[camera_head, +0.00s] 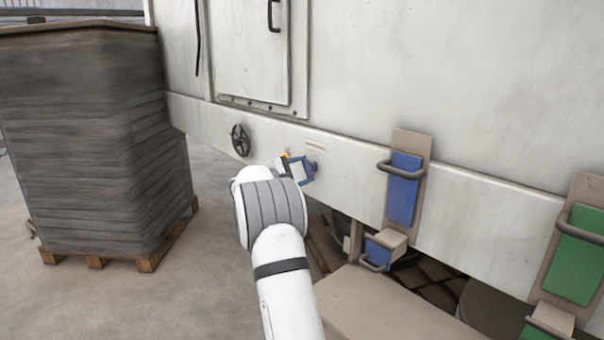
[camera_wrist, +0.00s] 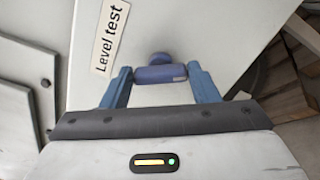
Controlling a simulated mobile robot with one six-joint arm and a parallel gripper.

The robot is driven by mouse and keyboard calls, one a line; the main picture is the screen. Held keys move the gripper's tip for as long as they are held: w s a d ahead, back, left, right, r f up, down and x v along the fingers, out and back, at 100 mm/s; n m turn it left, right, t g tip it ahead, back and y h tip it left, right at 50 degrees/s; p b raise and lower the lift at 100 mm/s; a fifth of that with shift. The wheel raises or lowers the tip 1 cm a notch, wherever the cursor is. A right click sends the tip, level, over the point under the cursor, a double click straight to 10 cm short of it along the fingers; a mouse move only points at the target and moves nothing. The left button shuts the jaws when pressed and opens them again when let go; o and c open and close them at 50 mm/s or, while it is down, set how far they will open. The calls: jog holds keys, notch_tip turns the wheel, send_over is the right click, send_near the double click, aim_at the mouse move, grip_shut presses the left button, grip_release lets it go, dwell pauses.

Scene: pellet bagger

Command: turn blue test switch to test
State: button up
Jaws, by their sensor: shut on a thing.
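The blue test switch (camera_wrist: 160,74) shows in the wrist view as a blue bar-shaped handle on a round blue base, mounted on the white panel beside a "Level test" label (camera_wrist: 109,38). My gripper (camera_wrist: 160,77) has its two blue fingers at either end of the handle, shut on it. In the head view my gripper (camera_head: 307,172) is against the panel's lower band, and the switch (camera_head: 313,166) is partly hidden by the fingers. The handle lies crosswise between the fingers in the wrist view. I cannot read any position marks.
A black handwheel (camera_head: 240,140) sits on the panel left of my gripper. A blue plate with a grey handle (camera_head: 404,190) and a green one (camera_head: 577,255) stick out to the right. A wrapped stack (camera_head: 90,140) stands on a pallet (camera_head: 150,258) at left. Floor between is clear.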

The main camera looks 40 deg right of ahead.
jog(key=o, duration=1)
jog(key=a, duration=0.7)
jog(key=shift+s+a, duration=0.3)
jog(key=shift+a, duration=0.05)
jog(key=shift+p, duration=0.3)
